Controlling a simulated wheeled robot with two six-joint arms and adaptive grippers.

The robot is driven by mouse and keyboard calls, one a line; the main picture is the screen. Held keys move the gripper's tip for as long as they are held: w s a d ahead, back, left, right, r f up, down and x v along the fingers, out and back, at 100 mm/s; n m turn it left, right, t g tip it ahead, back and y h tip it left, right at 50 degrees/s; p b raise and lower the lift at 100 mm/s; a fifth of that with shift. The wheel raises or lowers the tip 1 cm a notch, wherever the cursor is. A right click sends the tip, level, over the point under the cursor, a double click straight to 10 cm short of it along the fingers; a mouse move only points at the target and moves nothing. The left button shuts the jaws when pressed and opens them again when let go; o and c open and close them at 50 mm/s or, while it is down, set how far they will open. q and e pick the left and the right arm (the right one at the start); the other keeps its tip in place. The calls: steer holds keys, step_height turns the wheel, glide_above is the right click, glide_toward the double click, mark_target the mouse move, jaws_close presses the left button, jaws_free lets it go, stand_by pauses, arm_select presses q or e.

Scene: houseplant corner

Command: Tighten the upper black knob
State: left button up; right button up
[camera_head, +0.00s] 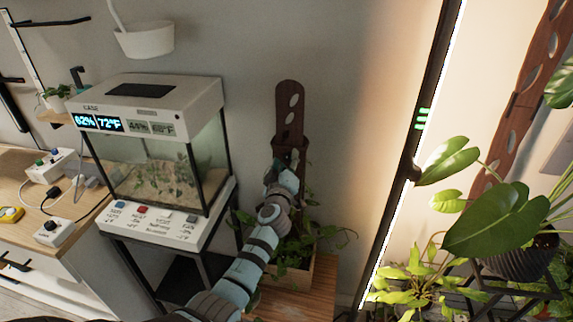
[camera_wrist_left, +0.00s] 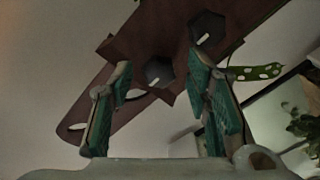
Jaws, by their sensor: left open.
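A brown slotted post (camera_head: 289,105) stands upright against the wall in the head view. It also shows close up and tilted in the left wrist view (camera_wrist_left: 125,45). Two black hexagonal knobs with pale marks sit on it there. The upper black knob (camera_wrist_left: 158,71), nearer the slotted end, lies between the fingers of my left gripper (camera_head: 282,175), apart from both. The other knob (camera_wrist_left: 207,28) is just beyond the right finger. My left gripper is open. In the head view my left arm hides both knobs. My right gripper is not seen.
The post rises from a planter (camera_head: 295,270) with trailing leaves on a wooden stand (camera_head: 300,302). A glass terrarium (camera_head: 160,150) stands close on the left. A tall lamp (camera_head: 415,135) and potted plants (camera_head: 515,235) are on the right. The wall above the post is clear.

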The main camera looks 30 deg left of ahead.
arm_select(q)
steer(key=shift+r, duration=0.1)
jaws_close()
stand_by(0.3)
